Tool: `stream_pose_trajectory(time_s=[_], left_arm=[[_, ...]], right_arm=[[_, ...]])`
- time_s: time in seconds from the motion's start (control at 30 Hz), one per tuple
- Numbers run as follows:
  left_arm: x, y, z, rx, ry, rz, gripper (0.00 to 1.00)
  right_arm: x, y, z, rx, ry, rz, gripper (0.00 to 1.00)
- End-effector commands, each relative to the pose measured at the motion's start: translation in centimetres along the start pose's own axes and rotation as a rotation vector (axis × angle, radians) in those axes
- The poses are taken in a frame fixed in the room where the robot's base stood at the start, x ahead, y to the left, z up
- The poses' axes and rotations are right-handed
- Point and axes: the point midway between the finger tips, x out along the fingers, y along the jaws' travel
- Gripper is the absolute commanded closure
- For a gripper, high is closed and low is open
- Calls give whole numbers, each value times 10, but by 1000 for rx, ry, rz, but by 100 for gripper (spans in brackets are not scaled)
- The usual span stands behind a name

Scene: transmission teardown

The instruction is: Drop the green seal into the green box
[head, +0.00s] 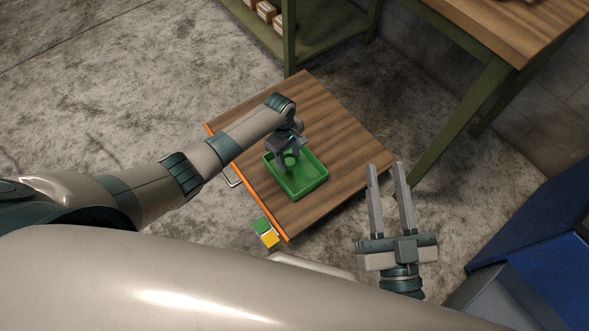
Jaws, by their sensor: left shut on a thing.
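The green box (311,183) is an open tray on the wooden tabletop. My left gripper (288,160) points down over the far left part of the box. It is shut on the green seal (291,158), a small green ring that shows between and beside its fingers. The seal is at or above the box opening; its exact height I cannot tell. My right gripper (387,182) is open and empty, off the right edge of the table, with its two long fingers apart.
The wooden table (335,125) has bare room behind and right of the box. Green and yellow pieces (266,232) show at its near left edge. A green shelf (310,40), a workbench (500,30) and a blue container (540,230) stand around it.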

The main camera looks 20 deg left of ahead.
Motion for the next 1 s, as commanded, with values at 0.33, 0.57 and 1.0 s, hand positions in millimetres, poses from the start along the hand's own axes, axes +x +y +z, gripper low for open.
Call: stream_pose_trajectory(time_s=[0.33, 0.57, 1.0], left_arm=[[8, 0, -1, 0, 0, 0, 76], [8, 0, -1, 0, 0, 0, 76], [8, 0, -1, 0, 0, 0, 33]], right_arm=[[-6, -9, -30, -3, 168, -15, 69], [-8, -11, -35, -3, 195, -17, 69], [-8, -11, -35, -3, 195, -17, 69]])
